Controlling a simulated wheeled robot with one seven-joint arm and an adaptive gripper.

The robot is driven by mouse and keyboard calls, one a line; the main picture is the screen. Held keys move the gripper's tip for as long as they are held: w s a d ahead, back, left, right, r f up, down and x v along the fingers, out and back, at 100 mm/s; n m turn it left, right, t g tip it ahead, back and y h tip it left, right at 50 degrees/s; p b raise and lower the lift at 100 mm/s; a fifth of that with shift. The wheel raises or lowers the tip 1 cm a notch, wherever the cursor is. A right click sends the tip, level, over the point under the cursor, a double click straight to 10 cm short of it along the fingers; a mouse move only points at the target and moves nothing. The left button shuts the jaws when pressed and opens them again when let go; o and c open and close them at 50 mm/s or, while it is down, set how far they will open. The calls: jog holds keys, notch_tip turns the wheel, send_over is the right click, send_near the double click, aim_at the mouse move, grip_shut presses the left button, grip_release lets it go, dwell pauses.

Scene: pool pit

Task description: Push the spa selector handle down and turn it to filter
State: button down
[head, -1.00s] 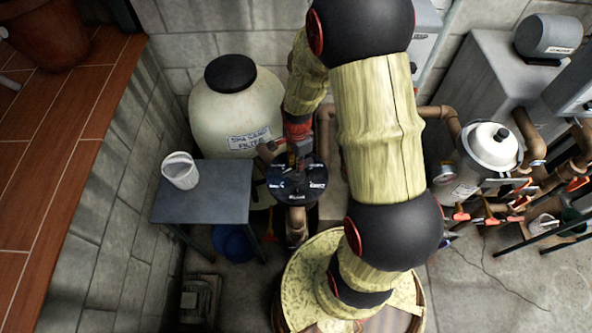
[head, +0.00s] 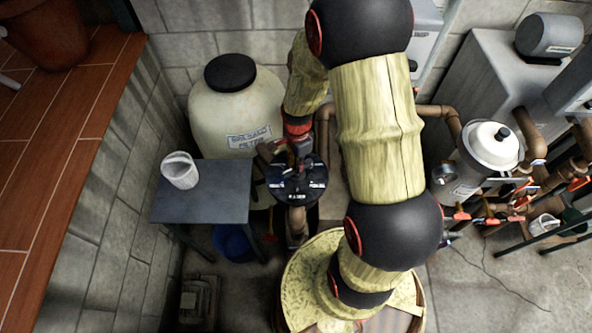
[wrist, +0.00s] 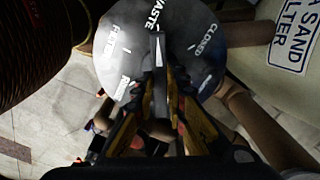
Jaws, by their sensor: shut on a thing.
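The spa selector valve has a round dark dial (head: 284,190) in front of the sand filter; its labelled face (wrist: 195,45) fills the top of the wrist view. WASTE is at the top, FILTER at upper left and CLOSED at right; a lower-left label is hard to read. The grey bar handle (wrist: 160,48) runs across the dial, its far end just below WASTE. My gripper (wrist: 161,85) is shut on the handle, one finger on each side. In the head view my gripper (head: 300,160) is over the dial. The handle's near end is hidden, and I cannot tell if it is pressed down.
The cream sand filter tank (head: 232,110) stands behind and left. A grey table (head: 215,205) with a white cup (head: 179,170) is at left, a blue bucket (head: 232,242) below it. Brown pipes (head: 437,112) and a white-lidded pot (head: 490,150) are at right.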

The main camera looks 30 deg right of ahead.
jog(key=shift+f, duration=0.1)
jog(key=n, duration=0.5)
jog(key=shift+n, duration=0.4)
jog(key=n, duration=0.6)
jog(key=shift+p, duration=0.35)
jog(key=c, duration=1.7)
grip_release()
jog(key=shift+c, duration=0.2)
jog(key=shift+o, duration=0.3)
notch_tip(320, 180, up, 7)
jog(key=p, duration=0.5)
